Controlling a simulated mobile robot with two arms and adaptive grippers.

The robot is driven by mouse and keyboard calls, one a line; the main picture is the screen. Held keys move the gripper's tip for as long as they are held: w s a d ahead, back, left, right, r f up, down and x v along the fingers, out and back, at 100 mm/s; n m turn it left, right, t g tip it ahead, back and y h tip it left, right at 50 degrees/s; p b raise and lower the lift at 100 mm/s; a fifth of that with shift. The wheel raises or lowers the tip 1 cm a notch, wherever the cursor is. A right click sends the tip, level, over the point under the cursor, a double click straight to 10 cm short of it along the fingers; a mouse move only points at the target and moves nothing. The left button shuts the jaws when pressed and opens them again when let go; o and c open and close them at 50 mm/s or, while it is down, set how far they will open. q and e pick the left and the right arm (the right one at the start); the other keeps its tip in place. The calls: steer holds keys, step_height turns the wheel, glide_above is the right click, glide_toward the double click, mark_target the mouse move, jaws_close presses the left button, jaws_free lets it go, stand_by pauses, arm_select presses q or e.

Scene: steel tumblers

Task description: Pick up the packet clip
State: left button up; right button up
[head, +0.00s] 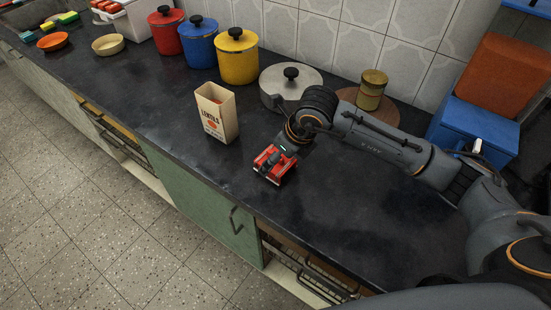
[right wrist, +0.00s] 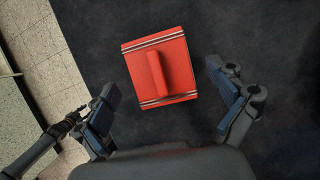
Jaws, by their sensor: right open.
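The packet clip appears to be the red, square piece with a raised bar and striped edges (right wrist: 176,68) in the right wrist view. It lies on the dark counter, and in the head view the red piece (head: 274,168) is near the counter's front edge, partly hidden by my gripper. My right gripper (right wrist: 163,88) is open, with one finger on either side of the clip's near part and nothing held.
An open beige lentils packet (head: 215,112) stands left of the clip. A steel lidded pot (head: 291,92), a yellow canister (head: 237,62) and a blue bin (head: 474,133) stand behind. The counter (head: 345,215) right of the clip is clear.

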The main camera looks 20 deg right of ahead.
steer(key=shift+x, duration=1.25)
steer(key=c, duration=1)
steer(key=shift+r, duration=0.1)
